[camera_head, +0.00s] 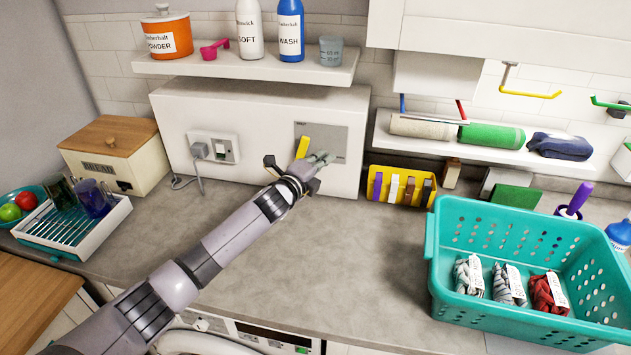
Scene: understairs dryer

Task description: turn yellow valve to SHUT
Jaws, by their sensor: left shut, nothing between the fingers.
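The yellow valve handle (302,147) stands out from a grey plate (335,137) on the front of the white boxed-in panel. It points up with a slight lean to the right. Small marks on the plate are too small to read with certainty. My left gripper (323,157) is shut and empty, its fingertips just right of the handle's lower end, in front of the plate. I cannot tell whether it touches the handle. The gripper and wrist hide the lower part of the plate and perhaps the handle's base. My right gripper is out of view.
A socket with a plug (213,148) is left of the plate. A yellow holder (402,187) with pegs stands to the right, near a teal basket (440,258). A shelf (255,69) with bottles overhangs the panel. The grey countertop (345,255) is clear in the middle.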

